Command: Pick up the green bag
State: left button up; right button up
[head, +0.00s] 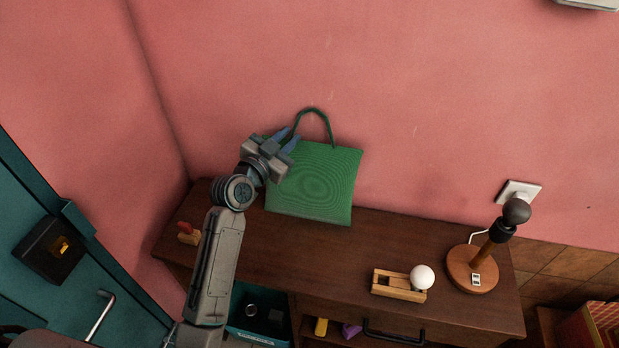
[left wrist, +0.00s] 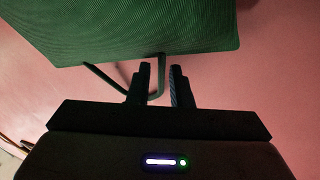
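The green bag (head: 318,183) stands upright on the dark wooden cabinet top (head: 290,250), close to the pink wall. Its thin looped handle (head: 327,122) rises above it. My left gripper (head: 290,135) is at the left part of the handle, above the bag's top left corner. In the left wrist view, its two dark fingers (left wrist: 162,72) are apart, and one strand of the handle (left wrist: 160,78) shows in the gap between them. The bag's body (left wrist: 140,25) fills the upper part of that view. My right gripper is not in view.
A wooden lamp-like object (head: 472,270) stands at the right end, near a wall socket (head: 517,192). A wooden holder with a white ball (head: 422,277) sits near the front edge. A small red-topped item (head: 187,233) is at the left end. The middle of the top is clear.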

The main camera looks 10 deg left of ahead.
pick_arm(q)
jog(key=shift+x, duration=0.75)
grip_shut()
